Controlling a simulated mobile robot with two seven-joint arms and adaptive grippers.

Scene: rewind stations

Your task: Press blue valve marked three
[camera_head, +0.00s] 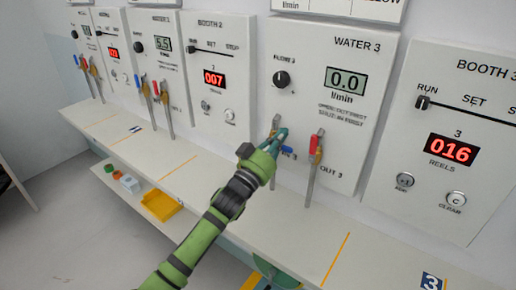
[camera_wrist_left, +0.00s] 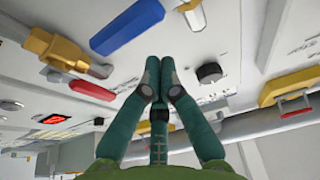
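The WATER 3 panel (camera_head: 358,75) reads 0.0 l/min. Its blue valve handle (camera_head: 287,151) shows just right of my left gripper (camera_head: 277,138), partly hidden by the fingers. A red-handled valve (camera_head: 316,145) stands further right, above the OUT 3 label. In the left wrist view, my left gripper (camera_wrist_left: 158,75) has its green fingers together and nothing between them. A blue handle (camera_wrist_left: 127,26) lies just beyond and left of the fingertips; contact cannot be told. A red handle (camera_wrist_left: 92,91) lies further left. My right gripper is not in view.
The BOOTH 3 panel (camera_head: 455,135) reads 016 at right; the BOOTH 2 panel (camera_head: 217,75) reads 007 at left. Other water panels and valves line the wall leftward. A white shelf (camera_head: 325,225) runs below, with a yellow tray (camera_head: 161,204) lower down. A black knob (camera_wrist_left: 209,73) is near the fingers.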

